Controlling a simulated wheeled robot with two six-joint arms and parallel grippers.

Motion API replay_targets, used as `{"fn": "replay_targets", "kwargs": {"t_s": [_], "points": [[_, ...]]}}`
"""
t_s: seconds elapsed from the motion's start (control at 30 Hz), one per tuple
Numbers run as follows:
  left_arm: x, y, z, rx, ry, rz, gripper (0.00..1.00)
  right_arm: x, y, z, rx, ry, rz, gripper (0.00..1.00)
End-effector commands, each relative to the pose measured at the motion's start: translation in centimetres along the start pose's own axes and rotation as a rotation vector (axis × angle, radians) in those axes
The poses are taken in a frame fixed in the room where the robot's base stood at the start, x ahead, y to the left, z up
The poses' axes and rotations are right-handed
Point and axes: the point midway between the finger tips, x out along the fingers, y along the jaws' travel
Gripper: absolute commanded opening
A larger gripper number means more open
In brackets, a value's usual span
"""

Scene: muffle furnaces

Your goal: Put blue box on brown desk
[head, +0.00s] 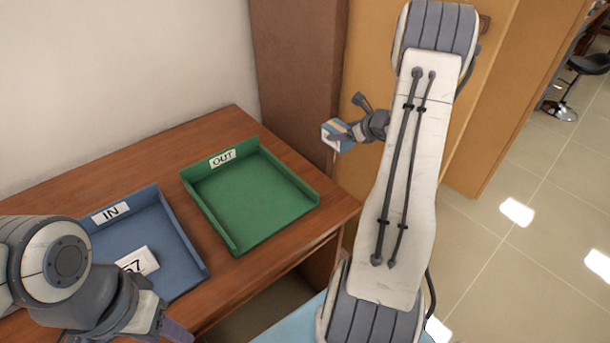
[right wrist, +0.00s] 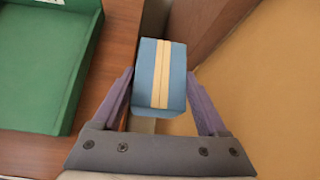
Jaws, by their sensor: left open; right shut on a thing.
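The blue box (right wrist: 148,75) has a pale yellow band across its middle and sits between the fingers of my right gripper (right wrist: 160,95). In the head view the box (head: 338,135) is held up past the right end of the brown desk (head: 170,150), to the right of the green tray. My right gripper (head: 347,135) is shut on it. My left gripper (head: 165,332) is at the lower left, near the desk's front edge, open and empty; its fingers are partly cut off by the picture's bottom edge.
On the desk lie a blue tray (head: 180,231) marked IN, with a white numbered card (head: 138,261) in it, and a green tray (head: 305,191) marked OUT. A brown panel (head: 296,60) and a tan cabinet (head: 375,60) rise behind. The desk's back strip is bare.

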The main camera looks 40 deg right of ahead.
Motion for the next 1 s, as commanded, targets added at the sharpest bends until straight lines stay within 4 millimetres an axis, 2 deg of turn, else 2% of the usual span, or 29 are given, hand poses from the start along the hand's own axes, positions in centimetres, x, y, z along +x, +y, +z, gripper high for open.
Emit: {"fn": "replay_targets", "kwargs": {"t_s": [0.2,0.4,0.6,0.8,1.0], "points": [[0.7,-0.1,0.0,0.0,0.0,0.0,0.5,0.2,5.4,-3.0,0.005,0.002,0.005,0.0],[0.8,-0.1,0.0,0.0,0.0,0.0,0.5,0.3,9.2,-4.8,0.003,0.001,0.005,0.0],[0.8,-0.1,0.0,0.0,0.0,0.0,0.5,0.7,10.6,-5.7,-0.002,0.0,0.004,0.0],[0.7,-0.1,0.0,0.0,0.0,0.0,0.5,2.3,11.0,-7.9,0.0,0.0,0.006,0.0],[0.7,-0.1,0.0,0.0,0.0,0.0,0.5,2.8,11.0,-8.6,-0.003,-0.001,0.003,0.0]]}}
